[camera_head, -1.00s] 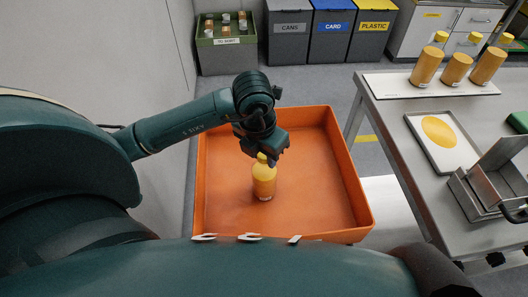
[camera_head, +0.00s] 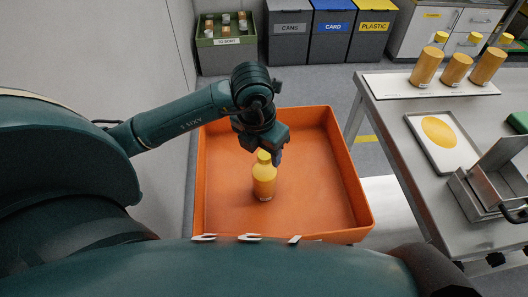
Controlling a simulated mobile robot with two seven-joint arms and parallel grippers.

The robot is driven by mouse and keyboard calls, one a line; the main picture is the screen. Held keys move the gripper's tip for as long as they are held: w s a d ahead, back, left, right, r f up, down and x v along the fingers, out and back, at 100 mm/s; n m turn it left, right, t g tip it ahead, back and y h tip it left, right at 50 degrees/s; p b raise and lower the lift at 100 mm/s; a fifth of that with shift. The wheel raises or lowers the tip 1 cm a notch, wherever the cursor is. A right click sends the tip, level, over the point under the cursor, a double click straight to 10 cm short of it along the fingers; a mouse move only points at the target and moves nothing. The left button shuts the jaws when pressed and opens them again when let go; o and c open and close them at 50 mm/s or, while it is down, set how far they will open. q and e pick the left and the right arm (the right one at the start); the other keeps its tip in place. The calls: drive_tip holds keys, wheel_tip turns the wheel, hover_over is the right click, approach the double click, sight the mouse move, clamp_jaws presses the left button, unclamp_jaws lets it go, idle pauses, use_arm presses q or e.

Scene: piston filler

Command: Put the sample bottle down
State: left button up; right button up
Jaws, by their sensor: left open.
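The sample bottle (camera_head: 264,182) is orange-yellow with a yellow cap. It stands upright in the orange tray (camera_head: 345,172), near its middle. My left gripper (camera_head: 274,157) is open, just above and behind the bottle's cap. The cap shows in front of the fingers, and a small gap seems to lie between them, though the exact distance is hard to tell. My right gripper is not in the picture.
Several similar bottles (camera_head: 456,69) stand on a white board on the steel table (camera_head: 392,122) at right. A framed plate with a yellow disc (camera_head: 439,132) and a metal box (camera_head: 485,190) lie there too. Bins (camera_head: 332,35) and a green crate (camera_head: 226,55) stand behind.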

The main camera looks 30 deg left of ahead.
use_arm(q)
wheel_tip(320, 180, up, 10)
drive_tip(key=s, duration=0.1)
drive_tip(key=shift+s, duration=0.3)
drive_tip(key=shift+a, duration=0.1)
idle(1.1)
